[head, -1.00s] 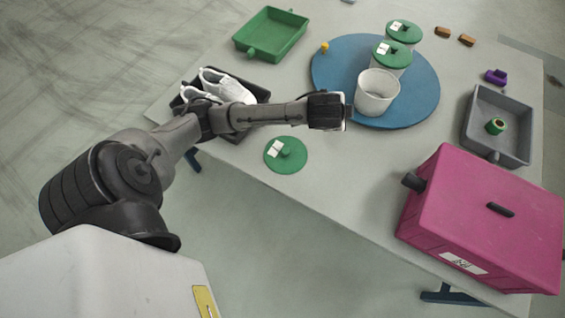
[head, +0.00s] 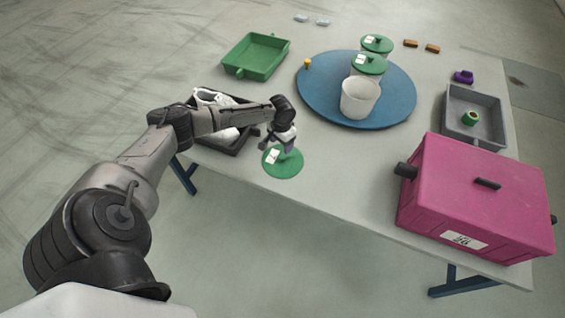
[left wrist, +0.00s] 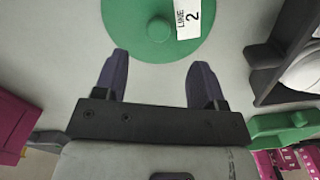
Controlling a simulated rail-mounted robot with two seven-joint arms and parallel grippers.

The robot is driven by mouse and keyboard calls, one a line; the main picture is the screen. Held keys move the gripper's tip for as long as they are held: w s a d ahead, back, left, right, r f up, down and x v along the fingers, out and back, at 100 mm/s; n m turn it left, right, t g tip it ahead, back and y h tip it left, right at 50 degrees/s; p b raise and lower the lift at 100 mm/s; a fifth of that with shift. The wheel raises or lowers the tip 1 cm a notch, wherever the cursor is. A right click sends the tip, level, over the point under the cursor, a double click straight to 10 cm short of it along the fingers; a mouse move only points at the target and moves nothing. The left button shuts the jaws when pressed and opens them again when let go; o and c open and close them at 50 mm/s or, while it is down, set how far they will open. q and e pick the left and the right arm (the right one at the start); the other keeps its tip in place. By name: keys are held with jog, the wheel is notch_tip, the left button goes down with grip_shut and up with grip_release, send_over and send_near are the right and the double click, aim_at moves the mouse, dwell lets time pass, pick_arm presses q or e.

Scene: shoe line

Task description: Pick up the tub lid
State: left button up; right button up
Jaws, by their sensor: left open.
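The green round tub lid (head: 284,165) lies flat near the table's front edge, with a knob and a white label. In the left wrist view the lid (left wrist: 142,38) shows at the top, its knob (left wrist: 158,29) near the middle and its label reading "LINE 2". My left gripper (head: 277,147) is just above the lid's far side in the head view. In the left wrist view its two dark fingers (left wrist: 157,72) are spread and empty, pointing toward the lid. My right gripper is not in view. An open white tub (head: 360,98) stands on the blue disc.
A black tray (head: 236,150) with white shoes is left of the lid. A pink box (head: 480,205) stands at right, with a grey tray (head: 455,130) behind. Table between lid and box is clear.

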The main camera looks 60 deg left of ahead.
aim_at(283, 156)
pick_arm(q)
notch_tip(283, 156, down, 3)
jog(key=shift+r+b, duration=0.1)
jog(key=shift+b, duration=0.25)
jog(key=shift+w+f, duration=0.1)
jog(key=shift+f, duration=0.6)
jog(key=f+b, duration=0.3)
jog(key=f, duration=0.2)
jog(key=shift+w, duration=0.2)
jog(key=shift+c, duration=1.1)
jog(key=c, duration=0.8)
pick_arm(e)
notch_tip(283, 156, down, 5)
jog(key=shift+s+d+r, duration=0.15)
